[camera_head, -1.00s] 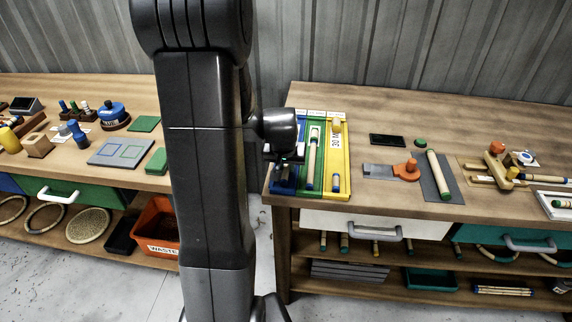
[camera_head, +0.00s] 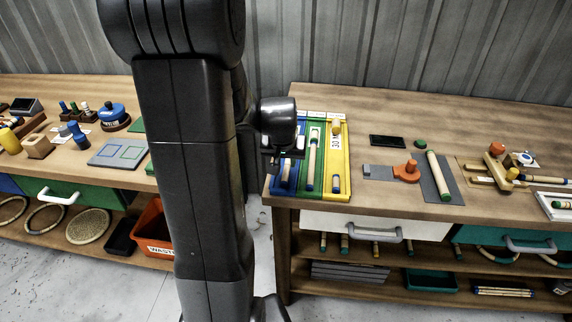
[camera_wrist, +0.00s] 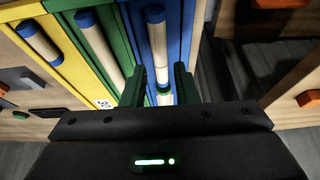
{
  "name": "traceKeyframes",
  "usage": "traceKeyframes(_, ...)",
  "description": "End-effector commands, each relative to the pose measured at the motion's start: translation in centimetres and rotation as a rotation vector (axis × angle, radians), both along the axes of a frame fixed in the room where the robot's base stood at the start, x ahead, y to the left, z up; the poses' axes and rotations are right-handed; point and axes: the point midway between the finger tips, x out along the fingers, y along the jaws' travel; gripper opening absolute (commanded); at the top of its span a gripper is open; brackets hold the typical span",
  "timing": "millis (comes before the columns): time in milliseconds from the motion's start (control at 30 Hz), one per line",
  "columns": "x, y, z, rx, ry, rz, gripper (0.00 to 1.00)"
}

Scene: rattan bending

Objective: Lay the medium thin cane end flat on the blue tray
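The blue tray (camera_head: 276,187) is the leftmost of three trays on the right-hand bench; in the wrist view it is the rightmost (camera_wrist: 186,25). A thin pale cane piece with a blue tip (camera_wrist: 158,45) lies lengthwise along it, also visible in the head view (camera_head: 287,172). A green band shows near its lower end in the wrist view, where my gripper's body hides the rest. My gripper (camera_wrist: 160,84) is above the blue tray. Its fingers stand apart on either side of the cane, with gaps between, so it is open and empty.
The green tray (camera_head: 301,186) with a longer cane and the yellow tray (camera_head: 346,160) with short pieces lie alongside. A grey mat (camera_head: 430,176) with a cane and an orange-handled tool (camera_head: 406,171) are farther right. The bench's front edge is close to the trays.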

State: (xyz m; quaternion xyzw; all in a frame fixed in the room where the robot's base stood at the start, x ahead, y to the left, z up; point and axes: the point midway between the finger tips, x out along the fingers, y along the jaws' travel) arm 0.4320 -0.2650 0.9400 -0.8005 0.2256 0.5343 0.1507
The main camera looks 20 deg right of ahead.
Motion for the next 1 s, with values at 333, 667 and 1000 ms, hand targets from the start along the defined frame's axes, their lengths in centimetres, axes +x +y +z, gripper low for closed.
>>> traceKeyframes(333,-1.9,1.2,5.6,-0.002,-0.003,0.0,0.27)
traceKeyframes(667,-2.7,1.6,7.5,0.001,0.001,-0.001,0.27)
traceKeyframes(1000,-2.7,1.6,7.5,0.001,0.001,0.0,0.27)
